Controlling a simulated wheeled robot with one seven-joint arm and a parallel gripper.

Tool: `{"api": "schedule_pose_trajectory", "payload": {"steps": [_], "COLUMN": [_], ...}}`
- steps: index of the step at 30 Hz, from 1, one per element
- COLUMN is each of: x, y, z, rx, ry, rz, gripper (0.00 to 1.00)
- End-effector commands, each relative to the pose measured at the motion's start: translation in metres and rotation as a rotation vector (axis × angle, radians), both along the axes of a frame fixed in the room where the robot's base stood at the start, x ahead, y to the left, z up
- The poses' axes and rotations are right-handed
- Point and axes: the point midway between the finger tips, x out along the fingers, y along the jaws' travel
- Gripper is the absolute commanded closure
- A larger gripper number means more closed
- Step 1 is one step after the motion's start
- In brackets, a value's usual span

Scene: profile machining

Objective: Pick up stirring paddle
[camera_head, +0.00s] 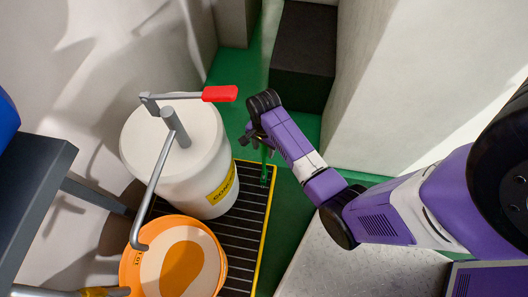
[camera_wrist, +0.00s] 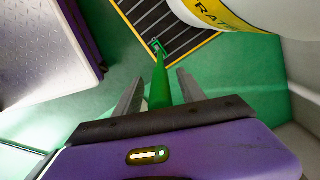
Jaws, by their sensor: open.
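The stirring paddle (camera_wrist: 160,82) is a slim green shaft. In the wrist view it stands between my gripper's two grey fingers, with a gap on each side. Its lower end is near the slatted grate. In the head view a short green part of the paddle (camera_head: 264,167) shows just below my gripper (camera_head: 256,136); the gripper hides part of the shaft. My gripper (camera_wrist: 159,88) is open around the paddle and not shut on it.
A white lidded drum (camera_head: 165,165) with a red-handled pump stands left of my gripper. An orange bucket (camera_head: 130,270) is in front of it. The black grate (camera_head: 246,235) has a yellow edge. A dark block (camera_head: 303,50) and pale wall (camera_head: 400,80) lie behind.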

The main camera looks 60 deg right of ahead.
Motion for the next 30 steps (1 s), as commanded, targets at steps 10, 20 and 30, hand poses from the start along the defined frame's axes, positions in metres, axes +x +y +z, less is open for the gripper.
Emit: {"api": "schedule_pose_trajectory", "payload": {"steps": [10, 20, 30], "x": [0.000, 0.000, 0.000], "y": [0.000, 0.000, 0.000], "z": [0.001, 0.001, 0.024], "rx": [0.000, 0.000, -0.001], "ry": [0.000, 0.000, -0.001], "rz": [0.000, 0.000, 0.000], "gripper": [0.92, 1.00, 1.00]}}
